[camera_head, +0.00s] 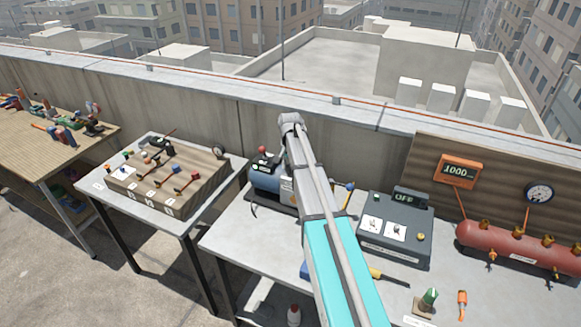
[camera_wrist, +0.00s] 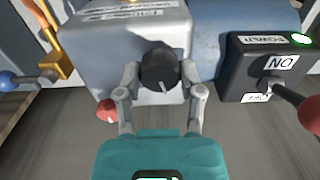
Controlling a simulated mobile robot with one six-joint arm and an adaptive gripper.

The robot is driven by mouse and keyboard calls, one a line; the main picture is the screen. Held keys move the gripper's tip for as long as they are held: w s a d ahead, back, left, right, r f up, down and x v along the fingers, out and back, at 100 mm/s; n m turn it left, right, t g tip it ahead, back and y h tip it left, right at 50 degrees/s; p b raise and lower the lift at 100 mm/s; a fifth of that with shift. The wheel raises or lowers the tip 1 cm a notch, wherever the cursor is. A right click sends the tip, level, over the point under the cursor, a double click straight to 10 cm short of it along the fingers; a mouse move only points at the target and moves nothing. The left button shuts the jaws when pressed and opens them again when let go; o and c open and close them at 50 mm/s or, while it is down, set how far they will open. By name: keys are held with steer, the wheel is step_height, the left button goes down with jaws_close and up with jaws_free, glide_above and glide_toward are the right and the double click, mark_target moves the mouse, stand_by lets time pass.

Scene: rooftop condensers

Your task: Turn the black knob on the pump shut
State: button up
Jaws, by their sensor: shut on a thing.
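The black knob (camera_wrist: 159,68) is in the middle of the wrist view, with a pale pointer line on its face. It sits at the front of the pump's light grey housing (camera_wrist: 100,52). My gripper (camera_wrist: 160,80) has one finger on each side of the knob and is shut on it. In the head view the blue pump (camera_head: 268,181) stands at the left end of the grey table, partly hidden by my arm. The knob and my fingertips are hidden there.
In the wrist view a black switch box (camera_wrist: 250,78) with a red-tipped lever (camera_wrist: 308,112) is close on the right. A yellow valve with a blue-tipped lever (camera_wrist: 25,82) is on the left. In the head view a grey control box (camera_head: 395,228) stands right of my arm.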

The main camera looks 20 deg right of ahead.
steer(key=shift+m, duration=1.4)
steer(key=o, duration=1.2)
steer(key=shift+c, duration=0.2)
steer(key=shift+n, duration=0.4)
